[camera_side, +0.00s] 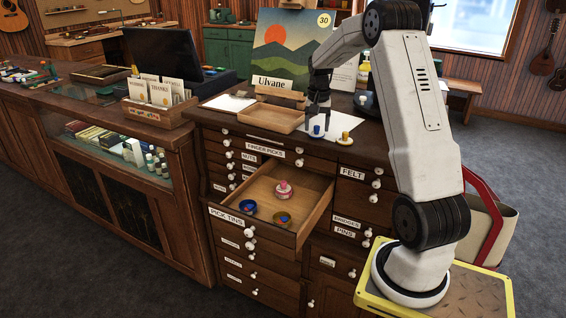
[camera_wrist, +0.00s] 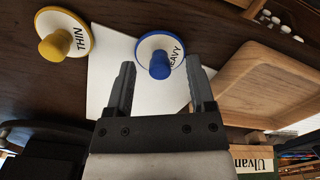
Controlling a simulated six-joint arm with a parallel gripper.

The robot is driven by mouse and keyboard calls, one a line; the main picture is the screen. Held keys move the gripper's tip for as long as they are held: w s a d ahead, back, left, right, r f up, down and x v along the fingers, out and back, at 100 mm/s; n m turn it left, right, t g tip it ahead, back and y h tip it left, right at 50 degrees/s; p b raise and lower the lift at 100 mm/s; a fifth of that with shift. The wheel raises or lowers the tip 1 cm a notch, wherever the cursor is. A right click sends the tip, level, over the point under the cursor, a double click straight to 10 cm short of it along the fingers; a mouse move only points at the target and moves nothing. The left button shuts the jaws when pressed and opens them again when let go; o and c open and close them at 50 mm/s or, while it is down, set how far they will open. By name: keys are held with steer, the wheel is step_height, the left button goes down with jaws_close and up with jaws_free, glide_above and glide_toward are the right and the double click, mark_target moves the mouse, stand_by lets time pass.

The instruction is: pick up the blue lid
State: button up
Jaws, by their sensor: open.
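The blue lid (camera_wrist: 160,66) is a white disc with a blue rim and a blue knob, labelled "HEAVY". It lies on the cabinet top and also shows in the side view (camera_side: 316,133), just below my gripper (camera_side: 318,108). In the wrist view my gripper (camera_wrist: 160,78) is open, its two fingers either side of the lid's knob in the picture. Nothing is held. I cannot tell the exact height of the fingertips above the lid.
A yellow lid (camera_wrist: 68,38) labelled "THIN" lies beside the blue one. A wooden tray (camera_wrist: 262,85) is on the other side.

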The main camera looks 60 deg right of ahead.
stand_by(0.4)
jaws_close()
steer(key=shift+r, duration=0.2)
steer(key=shift+r, duration=0.6)
steer(key=s+a+r, duration=0.9)
steer(key=s+r, duration=0.1)
steer(key=r, duration=0.1)
steer(key=shift+s+r, duration=0.2)
steer(key=shift+s, duration=0.2)
steer(key=shift+w, duration=0.1)
